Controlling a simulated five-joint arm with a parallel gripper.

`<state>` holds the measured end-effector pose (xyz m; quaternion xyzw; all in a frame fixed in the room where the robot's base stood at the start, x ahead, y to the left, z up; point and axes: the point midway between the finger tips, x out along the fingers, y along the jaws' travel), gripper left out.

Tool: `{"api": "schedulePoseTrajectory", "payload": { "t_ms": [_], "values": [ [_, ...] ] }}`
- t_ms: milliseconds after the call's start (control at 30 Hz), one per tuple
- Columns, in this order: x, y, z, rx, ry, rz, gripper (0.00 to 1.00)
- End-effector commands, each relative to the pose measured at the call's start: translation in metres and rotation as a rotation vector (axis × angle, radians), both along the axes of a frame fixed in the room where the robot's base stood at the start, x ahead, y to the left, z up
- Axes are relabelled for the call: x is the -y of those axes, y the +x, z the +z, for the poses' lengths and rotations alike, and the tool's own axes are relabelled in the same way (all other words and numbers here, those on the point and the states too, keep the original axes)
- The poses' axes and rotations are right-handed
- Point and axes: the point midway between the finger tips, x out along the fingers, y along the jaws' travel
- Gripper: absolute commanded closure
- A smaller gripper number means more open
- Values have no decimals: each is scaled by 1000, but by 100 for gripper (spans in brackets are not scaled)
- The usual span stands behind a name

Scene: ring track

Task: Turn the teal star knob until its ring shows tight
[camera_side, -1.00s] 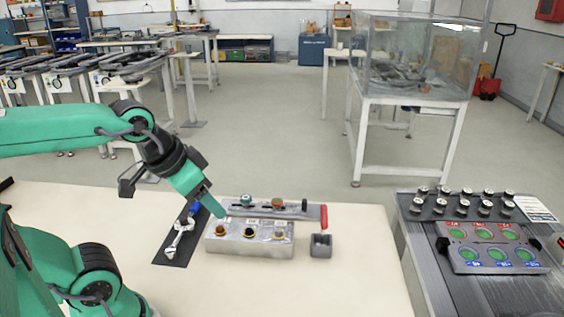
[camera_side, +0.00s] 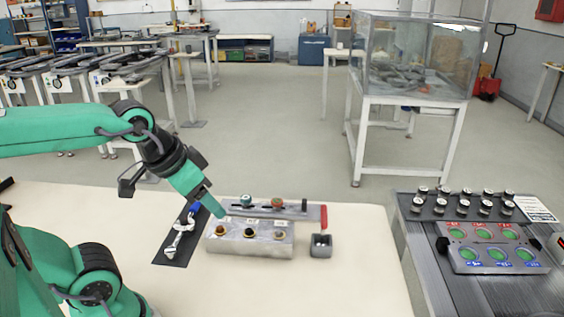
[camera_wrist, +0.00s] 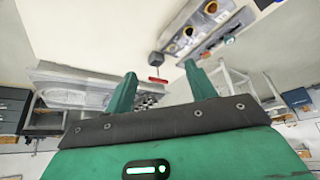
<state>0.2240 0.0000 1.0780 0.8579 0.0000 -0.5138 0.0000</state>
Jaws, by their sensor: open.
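The teal star knob (camera_side: 246,201) sits on a grey rack (camera_side: 300,211) behind a metal block (camera_side: 262,248); its ring is too small to read. A knob with red on it (camera_side: 277,203) sits to its right on the rack. The block has several small round fittings on top. My gripper (camera_side: 219,213) is open, tilted downward above the left end of the block, left of the teal knob and apart from it. In the wrist view, its two fingers (camera_wrist: 160,69) hold nothing between them, and the block (camera_wrist: 187,32) lies beyond.
A dark mat (camera_side: 172,257) with a silver tool (camera_side: 184,232) lies left of the block. The pale table (camera_side: 350,285) is clear in front. A separate bench with a panel (camera_side: 490,247) stands far right.

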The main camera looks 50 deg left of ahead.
Motion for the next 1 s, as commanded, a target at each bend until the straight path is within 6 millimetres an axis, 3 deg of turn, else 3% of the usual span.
{"api": "schedulePoseTrajectory", "payload": {
  "t_ms": [567,767,1000],
  "values": [
    [-3,7,3,-15,-12,37,45],
    [-13,28,8,-56,-46,142,45],
    [-35,67,11,-121,-105,332,45]
  ]
}}
